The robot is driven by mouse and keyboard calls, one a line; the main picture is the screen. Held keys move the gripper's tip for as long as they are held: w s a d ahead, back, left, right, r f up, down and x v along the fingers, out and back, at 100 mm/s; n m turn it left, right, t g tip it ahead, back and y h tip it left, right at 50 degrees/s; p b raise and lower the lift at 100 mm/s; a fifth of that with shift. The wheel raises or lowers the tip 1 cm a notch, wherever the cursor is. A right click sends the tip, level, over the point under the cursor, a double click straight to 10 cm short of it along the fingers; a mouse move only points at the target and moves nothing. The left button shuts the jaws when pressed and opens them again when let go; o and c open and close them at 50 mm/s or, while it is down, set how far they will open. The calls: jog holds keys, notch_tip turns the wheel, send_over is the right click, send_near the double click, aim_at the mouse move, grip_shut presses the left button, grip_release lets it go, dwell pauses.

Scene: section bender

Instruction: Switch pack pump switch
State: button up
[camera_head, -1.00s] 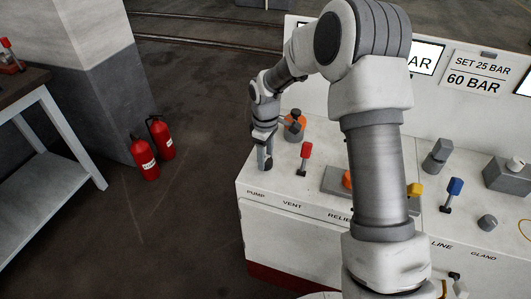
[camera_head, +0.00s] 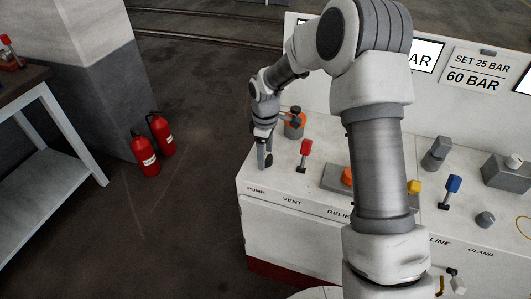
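The control console (camera_head: 300,225) has a white top with the labels PUMP, VENT, RELIEF, LINE and GLAND along its front edge. My gripper (camera_head: 264,163) points down at the console's left end, just behind the PUMP label (camera_head: 256,190). The pump switch is hidden or too small to make out at the gripper's fingertips. I cannot tell whether the fingers touch it or whether they are apart. A red-handled lever (camera_head: 304,155) stands right of my gripper, behind the VENT label.
My arm covers part of the console. A yellow handle (camera_head: 414,187) and a blue-handled lever (camera_head: 451,190) stand further right. Two red extinguishers (camera_head: 146,155) stand on the floor left, with clear floor between.

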aim_at(266, 156)
dwell(0.3)
notch_tip(266, 156, up, 17)
jog(key=p, duration=0.2)
jog(key=shift+r+p, duration=0.2)
jog(key=shift+p, duration=0.2)
jog(key=shift+r, duration=0.1)
